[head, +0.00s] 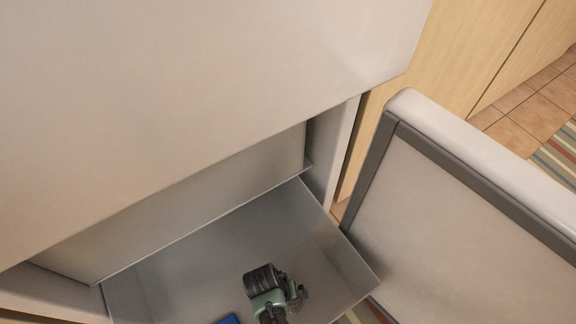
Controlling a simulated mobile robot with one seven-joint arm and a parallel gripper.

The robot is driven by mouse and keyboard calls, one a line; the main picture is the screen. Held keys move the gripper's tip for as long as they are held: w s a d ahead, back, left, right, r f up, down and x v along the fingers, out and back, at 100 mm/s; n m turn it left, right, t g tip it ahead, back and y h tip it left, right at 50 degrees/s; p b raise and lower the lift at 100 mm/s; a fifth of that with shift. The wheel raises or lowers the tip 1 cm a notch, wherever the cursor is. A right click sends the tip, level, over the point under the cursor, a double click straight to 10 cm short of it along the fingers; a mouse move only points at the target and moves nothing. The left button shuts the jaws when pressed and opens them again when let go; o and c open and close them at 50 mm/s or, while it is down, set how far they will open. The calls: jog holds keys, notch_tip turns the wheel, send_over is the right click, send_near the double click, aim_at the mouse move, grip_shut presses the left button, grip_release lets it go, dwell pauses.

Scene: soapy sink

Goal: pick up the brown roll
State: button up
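No brown roll can be made out in the head view. A dark ribbed and pale green mechanical part, which looks like the end of my arm with my gripper (275,292), shows at the bottom middle, in front of the grey tray-like surface. Its fingers cannot be told apart, and I cannot see whether it holds anything.
A large pale panel (190,80) fills the upper left. Below it is an open grey compartment with a metal floor (220,255). A pale panel with a grey border (470,230) stands at right. A small blue thing (230,319) is cut off below. Tiled floor (535,110) shows top right.

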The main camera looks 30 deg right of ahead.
jog(key=shift+f, duration=0.1)
jog(key=shift+c, duration=0.2)
jog(key=c, duration=1.2)
notch_tip(320, 180, up, 10)
jog(key=p, duration=0.8)
